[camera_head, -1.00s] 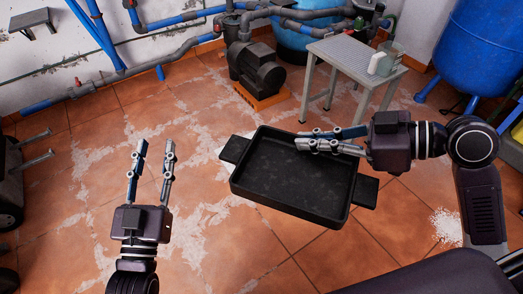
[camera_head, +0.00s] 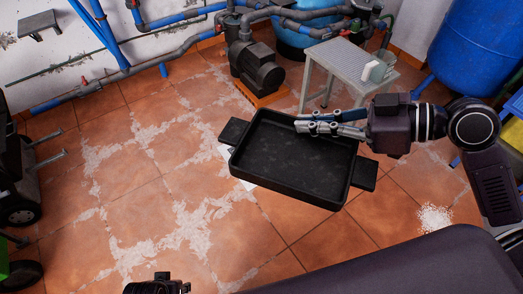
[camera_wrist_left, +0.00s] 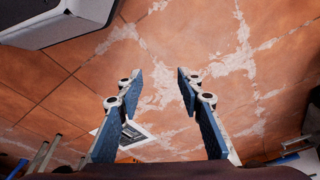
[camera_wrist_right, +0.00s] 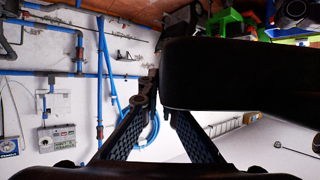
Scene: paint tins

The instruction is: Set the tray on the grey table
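The black tray (camera_head: 290,165), with a handle at each end, hangs roughly level above the tiled floor in the head view, and looks empty. My right gripper (camera_head: 309,126) is shut on its far rim. In the right wrist view the fingers close on the tray wall (camera_wrist_right: 240,75), which hides part of one finger. The grey table (camera_head: 345,58) stands beyond the tray, towards the upper right. My left gripper (camera_wrist_left: 160,76) is open and empty in the left wrist view; only its wrist shows at the bottom edge of the head view.
A bottle (camera_head: 374,70) and a small pale item stand on the table's right part. A dark pump (camera_head: 256,68) on an orange base is left of the table. A blue tank (camera_head: 470,45) is at the right. The floor at left centre is clear.

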